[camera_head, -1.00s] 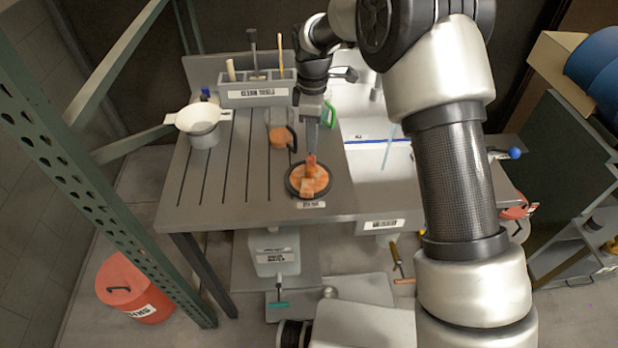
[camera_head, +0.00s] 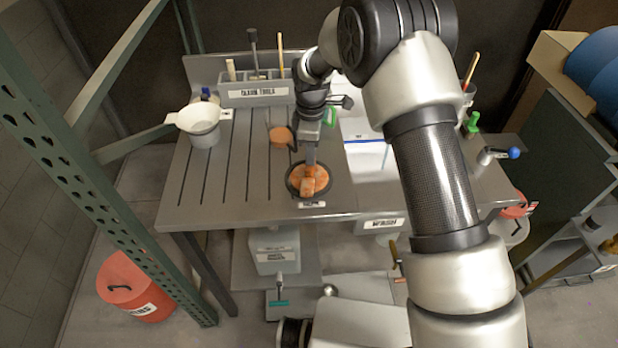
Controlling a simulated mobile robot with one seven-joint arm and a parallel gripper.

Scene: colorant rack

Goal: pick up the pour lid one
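An orange-brown round lid (camera_head: 320,181) with a raised block on top lies in a dark ring (camera_head: 291,186) near the front edge of the grey workbench, above a small label. It seems to be the pour lid, but its own marking cannot be read. A smaller orange-brown round piece (camera_head: 280,137) lies farther back on the bench.
A white handled pot (camera_head: 200,122) stands at the bench's left. A grey tool holder (camera_head: 255,92) is at the back. A green upright post (camera_head: 63,150) rises at the left. A red bin (camera_head: 133,286) stands on the floor.

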